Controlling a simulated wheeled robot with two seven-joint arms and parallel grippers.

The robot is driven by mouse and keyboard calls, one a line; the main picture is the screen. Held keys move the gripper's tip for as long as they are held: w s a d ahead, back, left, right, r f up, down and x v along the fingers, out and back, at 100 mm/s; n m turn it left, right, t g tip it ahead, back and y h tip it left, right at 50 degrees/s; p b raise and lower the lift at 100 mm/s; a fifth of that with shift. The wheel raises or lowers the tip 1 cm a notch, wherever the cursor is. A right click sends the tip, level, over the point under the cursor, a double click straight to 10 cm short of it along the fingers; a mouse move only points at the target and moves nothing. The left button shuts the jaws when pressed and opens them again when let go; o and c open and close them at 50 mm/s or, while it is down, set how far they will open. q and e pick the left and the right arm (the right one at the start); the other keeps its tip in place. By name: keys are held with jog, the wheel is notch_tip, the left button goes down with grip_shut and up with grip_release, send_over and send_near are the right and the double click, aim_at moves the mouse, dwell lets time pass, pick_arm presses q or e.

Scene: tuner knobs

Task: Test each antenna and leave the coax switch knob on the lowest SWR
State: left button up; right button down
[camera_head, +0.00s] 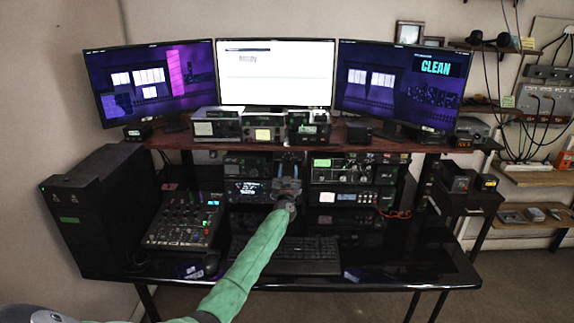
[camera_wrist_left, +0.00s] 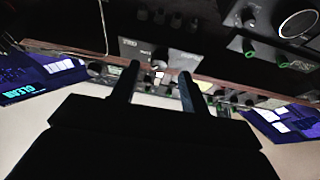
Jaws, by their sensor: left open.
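My left gripper (camera_head: 289,163) is raised in front of the middle of the equipment rack, just under the dark red shelf. In the left wrist view its two fingers (camera_wrist_left: 155,84) stand apart with nothing between them. Beyond the fingertips is a dark panel with a knob (camera_wrist_left: 161,56) and a small label, apart from the fingers. I cannot tell whether this is the coax switch knob. Small boxes with meter-like faces stand on the shelf, one with a yellowish face (camera_head: 263,134). Their readings are too small to read. My right gripper is not in view.
Three monitors stand behind the shelf (camera_head: 350,146); the right one (camera_head: 400,85) reads CLEAN. A mixer (camera_head: 183,222) and a black tower (camera_head: 95,205) are at the left. A keyboard (camera_head: 305,256) lies under my arm. The desk's right front (camera_head: 420,265) is clear.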

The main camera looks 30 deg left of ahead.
aim_at(289, 162)
pick_arm(q)
jog(key=shift+x, duration=1.75)
jog(key=c, duration=1)
